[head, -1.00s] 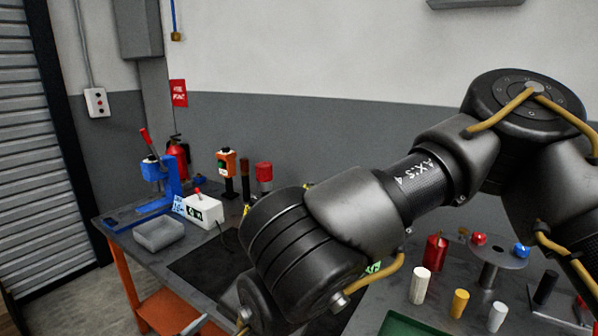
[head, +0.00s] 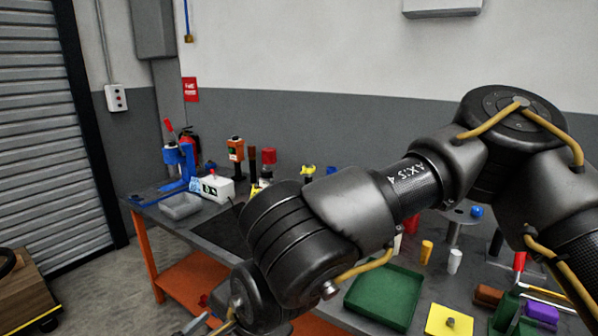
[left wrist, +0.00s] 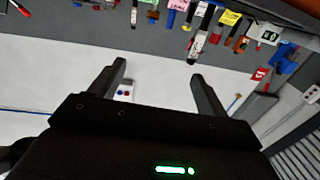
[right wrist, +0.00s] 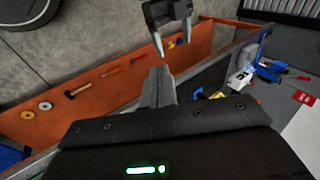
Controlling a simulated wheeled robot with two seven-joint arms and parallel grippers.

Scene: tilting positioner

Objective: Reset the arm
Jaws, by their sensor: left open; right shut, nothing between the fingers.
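My black arm (head: 350,208), marked "AXIS 4" and with yellow cables, reaches in from the right of the head view and bends down to the lower left, in front of the bench. Its lower end runs out at the bottom edge. My left gripper (left wrist: 158,85) is open in its wrist view, with nothing between its fingers. It also shows with parted fingers at the top of the right wrist view (right wrist: 172,45). My right gripper (right wrist: 160,88) is shut and empty, its fingertips pointing toward the left gripper, apart from it.
The bench holds a blue press (head: 178,165), a grey tray (head: 180,206) and a white box (head: 217,188) at left. At right are a green tray (head: 385,300), a yellow plate (head: 440,320) and a purple block (head: 541,312). A wooden cart (head: 30,290) stands at lower left.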

